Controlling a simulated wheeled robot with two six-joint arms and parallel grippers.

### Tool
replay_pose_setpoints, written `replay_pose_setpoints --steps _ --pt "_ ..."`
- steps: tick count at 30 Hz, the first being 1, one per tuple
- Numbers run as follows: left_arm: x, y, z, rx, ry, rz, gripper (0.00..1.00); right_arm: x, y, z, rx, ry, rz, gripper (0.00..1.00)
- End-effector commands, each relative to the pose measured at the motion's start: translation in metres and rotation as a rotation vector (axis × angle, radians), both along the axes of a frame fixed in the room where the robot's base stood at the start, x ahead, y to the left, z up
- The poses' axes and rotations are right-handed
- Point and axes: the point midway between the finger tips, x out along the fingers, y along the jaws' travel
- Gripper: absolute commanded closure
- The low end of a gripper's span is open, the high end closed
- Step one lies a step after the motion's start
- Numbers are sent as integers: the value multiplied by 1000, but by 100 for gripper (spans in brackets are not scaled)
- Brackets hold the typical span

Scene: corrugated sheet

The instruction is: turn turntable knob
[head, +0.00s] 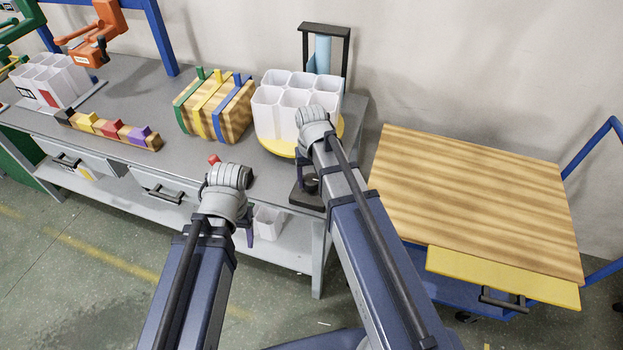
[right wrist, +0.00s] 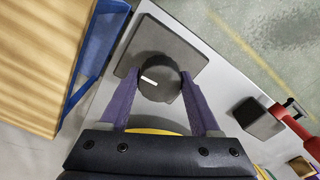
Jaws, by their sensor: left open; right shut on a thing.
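A black round knob (right wrist: 158,80) with a white mark line sits on a dark square base plate (right wrist: 133,50) at the bench edge. In the right wrist view my right gripper (right wrist: 155,92) has its purple fingers on both sides of the knob, shut on it. In the head view the knob (head: 311,184) shows below my right arm. The yellow turntable (head: 276,146) carries a cluster of white bins (head: 275,116) behind it. My left gripper (head: 246,236) hangs in front of the bench; its fingers are mostly hidden behind the wrist.
A wooden-topped cart (head: 470,190) with a yellow drawer stands right of the bench. Striped wooden blocks (head: 215,106), a row of coloured blocks (head: 108,130) and another white bin group (head: 52,80) are on the bench (head: 135,85). A red-handled object (right wrist: 285,118) lies near the knob.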

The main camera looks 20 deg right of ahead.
Motion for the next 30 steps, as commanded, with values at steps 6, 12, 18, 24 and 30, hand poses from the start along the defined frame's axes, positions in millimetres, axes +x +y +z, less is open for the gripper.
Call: replay_pose_setpoints --steps 6,12,18,24,30 --pt "0 0 0 0 0 0 34 0 0 0 0 0 -207 92" --pt "0 0 0 0 0 0 34 0 0 0 0 0 -397 92" --pt "0 0 0 0 0 0 34 0 0 0 0 0 -586 92" --pt "0 0 0 0 0 0 34 0 1 0 0 0 -776 92" --pt "0 0 0 0 0 0 34 0 1 0 0 0 -966 92"
